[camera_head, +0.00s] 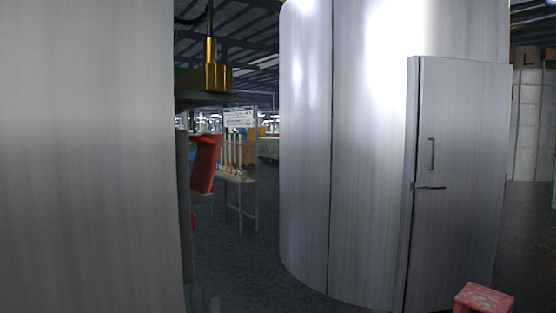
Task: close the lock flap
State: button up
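A tall grey metal door panel (463,120), likely the lock flap, stands at the right front of a large rounded metal cylinder (345,150). A vertical bar handle (431,154) is near its left edge. A dark horizontal lever (431,187) sits below the handle, by the edge. The panel stands upright along a narrow frame strip (410,200), with a thin dark line between them. I cannot tell for sure whether it is fully shut or slightly ajar. Its lower part runs toward the bottom of the picture. My gripper is not in view.
A brushed metal surface (85,160) fills the left side, close by. A red stool (484,298) stands in front of the panel's foot. A red chair (204,162) and a thin-legged table (240,182) stand behind. Dark floor (245,275) between surface and cylinder looks clear.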

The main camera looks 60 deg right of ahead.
aim_at(203, 175)
jog(key=z, duration=1.25)
jog(key=k+l+z, duration=0.15)
jog(key=k, duration=0.5)
jog(key=i+j, duration=0.35)
